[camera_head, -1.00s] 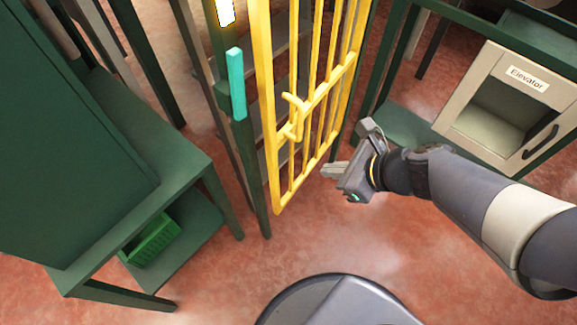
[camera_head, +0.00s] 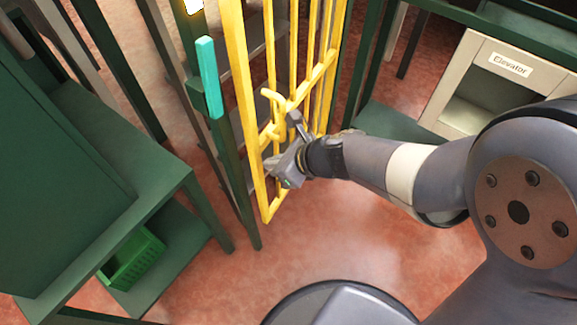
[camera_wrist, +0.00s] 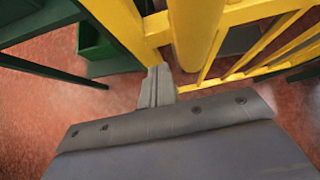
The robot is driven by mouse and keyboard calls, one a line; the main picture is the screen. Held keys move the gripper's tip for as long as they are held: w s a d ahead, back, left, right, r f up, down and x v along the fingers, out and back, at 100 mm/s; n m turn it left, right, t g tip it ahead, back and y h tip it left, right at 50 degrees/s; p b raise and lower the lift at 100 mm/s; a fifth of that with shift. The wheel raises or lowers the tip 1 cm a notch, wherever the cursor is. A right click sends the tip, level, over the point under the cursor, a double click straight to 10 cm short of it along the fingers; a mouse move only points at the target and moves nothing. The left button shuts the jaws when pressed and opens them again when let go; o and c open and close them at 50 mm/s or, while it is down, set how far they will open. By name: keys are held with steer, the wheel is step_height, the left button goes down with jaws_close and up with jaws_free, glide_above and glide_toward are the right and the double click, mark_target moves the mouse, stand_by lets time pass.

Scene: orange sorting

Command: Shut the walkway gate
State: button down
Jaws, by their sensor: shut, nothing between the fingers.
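The yellow barred walkway gate (camera_head: 240,80) stands in the upper middle of the head view, its free edge close to a dark green post (camera_head: 228,150) with a teal strip (camera_head: 208,77). A gap shows between gate and post. The gate's yellow handle (camera_head: 272,115) is on its near face. My gripper (camera_head: 270,165) is shut and empty, at the gate's lower part just below the handle. In the wrist view its shut fingers (camera_wrist: 157,88) are close to the yellow bars (camera_wrist: 240,72); I cannot tell whether they touch.
A green table (camera_head: 120,170) stands at left with a green basket (camera_head: 132,258) on its lower shelf. A pale cabinet labelled "Elevator" (camera_head: 465,85) is at right. Reddish floor (camera_head: 250,275) is clear in front of the gate.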

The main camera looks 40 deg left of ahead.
mark_target(259, 152)
steer(key=shift+a, duration=0.25)
steer(key=shift+m+t, duration=0.5)
steer(key=shift+m, duration=0.1)
steer(key=a, duration=0.4)
steer(key=shift+s+a, duration=0.2)
steer(key=shift+s, duration=0.2)
steer(key=shift+a+r, duration=0.2)
steer(key=shift+a, duration=0.1)
steer(key=shift+s, duration=0.15)
